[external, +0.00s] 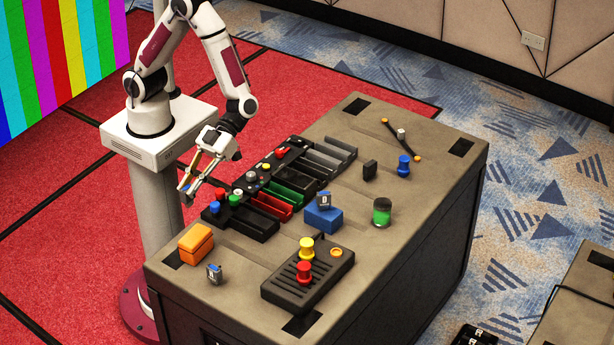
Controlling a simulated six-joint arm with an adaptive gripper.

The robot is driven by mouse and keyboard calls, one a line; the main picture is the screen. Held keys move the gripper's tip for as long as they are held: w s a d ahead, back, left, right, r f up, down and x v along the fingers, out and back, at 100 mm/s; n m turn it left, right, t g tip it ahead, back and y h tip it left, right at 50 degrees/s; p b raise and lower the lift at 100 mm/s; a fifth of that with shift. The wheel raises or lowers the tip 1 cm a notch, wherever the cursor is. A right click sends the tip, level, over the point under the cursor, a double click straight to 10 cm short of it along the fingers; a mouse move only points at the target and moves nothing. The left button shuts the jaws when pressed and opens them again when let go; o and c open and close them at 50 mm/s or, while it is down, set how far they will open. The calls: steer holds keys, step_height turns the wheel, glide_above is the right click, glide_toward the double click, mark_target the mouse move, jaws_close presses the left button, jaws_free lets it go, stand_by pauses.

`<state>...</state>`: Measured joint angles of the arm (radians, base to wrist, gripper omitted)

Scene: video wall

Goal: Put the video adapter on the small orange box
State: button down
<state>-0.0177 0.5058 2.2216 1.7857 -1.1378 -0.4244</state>
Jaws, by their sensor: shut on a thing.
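The small orange box (196,244) sits at the near left corner of the table. A small grey-and-blue piece (214,273), which may be a video adapter, stands on the table just in front of it. A similar piece (324,200) rests on a blue box (323,219) near the table's middle. My gripper (186,189) hangs at the table's left edge, above and behind the orange box and apart from it. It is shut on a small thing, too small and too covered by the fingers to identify.
A black console (255,224) with colored buttons and trays runs along the table's left side. A black box (308,275) with red and yellow knobs stands in front. A green jar (382,211), a blue knob (403,166) and a dark block (370,170) stand further right.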

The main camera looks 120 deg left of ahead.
steer(key=shift+w+a+f, duration=0.1)
steer(key=shift+w+f, duration=0.1)
stand_by(0.4)
glide_above(197, 233)
steer(key=shift+a+f, duration=0.1)
steer(key=shift+f, duration=2.8)
steer(key=shift+f, duration=0.15)
steer(key=shift+f, duration=1.95)
steer(key=shift+f, duration=0.15)
steer(key=c, duration=1.9)
jaws_free()
